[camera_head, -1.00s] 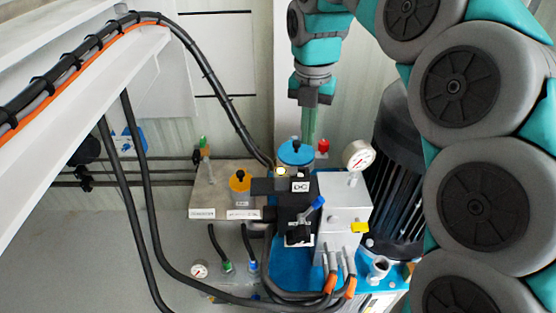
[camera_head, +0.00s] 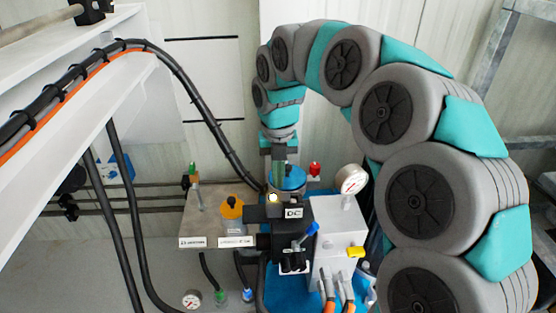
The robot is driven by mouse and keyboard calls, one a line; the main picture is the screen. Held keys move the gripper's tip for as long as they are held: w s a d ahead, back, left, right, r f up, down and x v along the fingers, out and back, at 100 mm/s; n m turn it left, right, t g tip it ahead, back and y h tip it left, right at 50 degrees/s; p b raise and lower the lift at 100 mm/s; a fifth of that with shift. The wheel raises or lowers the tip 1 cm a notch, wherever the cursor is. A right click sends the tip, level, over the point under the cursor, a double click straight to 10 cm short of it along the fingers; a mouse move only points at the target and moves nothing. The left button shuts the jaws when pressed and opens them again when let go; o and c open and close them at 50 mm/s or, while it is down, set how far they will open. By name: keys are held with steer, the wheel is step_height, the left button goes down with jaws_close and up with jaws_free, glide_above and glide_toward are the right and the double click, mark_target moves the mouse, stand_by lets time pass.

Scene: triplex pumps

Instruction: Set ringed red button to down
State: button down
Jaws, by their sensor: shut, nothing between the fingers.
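A small red button-like cap (camera_head: 315,168) stands at the back of the pump unit, right of the blue round cap (camera_head: 293,179). It is too small to tell whether it has a ring. A small round part with a pale centre and yellow rim (camera_head: 272,197) sits on top of the black block (camera_head: 262,213). My gripper (camera_head: 279,180) points down, shut and empty, left of the red cap and close to the blue cap's left side in the picture. I cannot tell whether its tips touch anything.
A pressure gauge (camera_head: 351,180) stands on the grey block (camera_head: 338,228) at the right. An orange knob (camera_head: 232,207) sits on the plate at the left. A black lever with a blue handle (camera_head: 306,235) is in front. Black cables hang at the left.

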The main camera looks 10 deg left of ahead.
steer(key=shift+f, duration=2.4)
